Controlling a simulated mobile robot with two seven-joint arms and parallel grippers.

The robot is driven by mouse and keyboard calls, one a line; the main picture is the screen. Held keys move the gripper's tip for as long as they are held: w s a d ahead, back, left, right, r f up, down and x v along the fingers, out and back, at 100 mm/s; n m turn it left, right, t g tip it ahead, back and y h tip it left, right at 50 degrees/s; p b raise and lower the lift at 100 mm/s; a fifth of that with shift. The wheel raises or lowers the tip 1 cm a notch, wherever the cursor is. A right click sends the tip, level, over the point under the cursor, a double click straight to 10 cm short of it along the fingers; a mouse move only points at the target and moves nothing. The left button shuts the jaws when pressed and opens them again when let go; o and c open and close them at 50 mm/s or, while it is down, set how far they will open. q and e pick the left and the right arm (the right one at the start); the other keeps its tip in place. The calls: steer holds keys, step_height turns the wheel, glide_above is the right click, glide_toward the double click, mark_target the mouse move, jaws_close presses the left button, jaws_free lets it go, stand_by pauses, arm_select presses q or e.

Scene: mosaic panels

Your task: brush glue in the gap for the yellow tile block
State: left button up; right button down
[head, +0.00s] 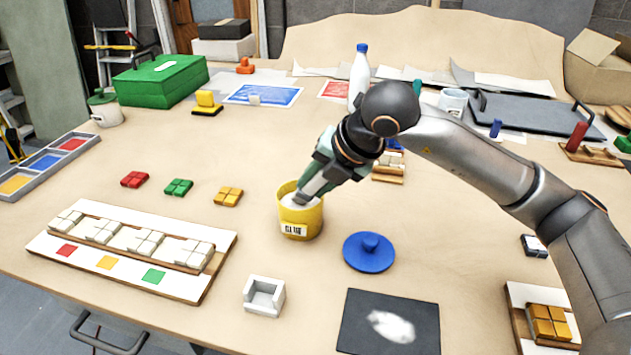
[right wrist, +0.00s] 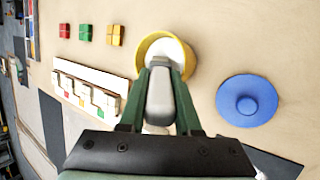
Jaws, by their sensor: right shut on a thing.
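My right gripper (head: 312,184) is shut on a pale grey handle, seemingly the brush (right wrist: 160,97), in the right wrist view. It points down into the yellow glue pot (head: 301,222), which holds white glue; the brush's lower end is hidden. The yellow tile block (head: 228,197) lies on the table left of the pot, beside a green (head: 178,187) and a red tile block (head: 134,180). The panel (head: 215,272) at the left carries a row of white tile blocks with gaps between them. Red, yellow (head: 106,262) and green marks lie along its front. My left gripper is not in view.
The blue lid (head: 369,252) lies right of the pot. A white holder (head: 264,296) and a dark mat (head: 370,335) with a white smear are in front. A white bottle (head: 359,75) stands behind my right arm. The table between pot and panel is clear.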

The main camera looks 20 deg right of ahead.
steer(key=shift+s+f, duration=0.1)
steer(key=shift+f, duration=0.05)
steer(key=shift+r+p, duration=1.2)
steer(key=shift+r, duration=0.8)
steer(key=shift+r+p, duration=0.95)
steer(key=shift+r, duration=0.7)
steer(key=shift+f, duration=0.1)
